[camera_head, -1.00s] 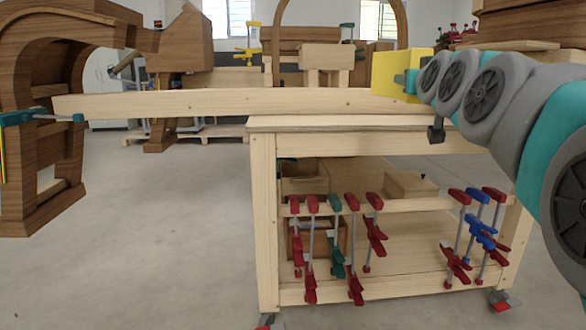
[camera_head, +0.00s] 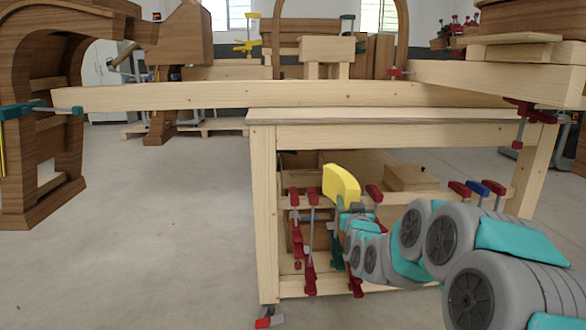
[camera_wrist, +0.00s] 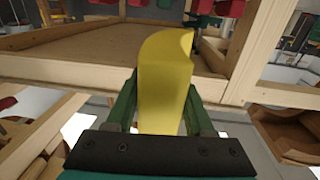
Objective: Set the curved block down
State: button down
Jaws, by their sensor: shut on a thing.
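The yellow curved block (camera_head: 341,184) is held upright in front of the wooden workbench (camera_head: 400,134), below the level of its top. In the wrist view the block (camera_wrist: 165,85) stands between the two green fingers of my gripper (camera_wrist: 165,112), which is shut on it. One side of the block is rounded at the top. The gripper (camera_head: 350,208) is partly hidden by my arm in the head view. The block is clear of the bench's upper surface, and I cannot tell its exact gap to the rail behind it.
A long wooden beam (camera_head: 220,95) spans from the dark wooden form (camera_head: 40,130) across the bench top. Red clamps (camera_head: 310,235) hang on the bench's lower rail. The lower shelf (camera_wrist: 100,48) shows bare wood in the wrist view. Open floor (camera_head: 160,220) lies left.

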jog(key=f, duration=0.1)
jog(key=w+f, duration=0.1)
jog(key=f, duration=0.1)
jog(key=shift+w+a+f, duration=0.15)
jog(key=shift+w+a, duration=0.1)
jog(key=shift+a, duration=0.1)
dwell(1.4)
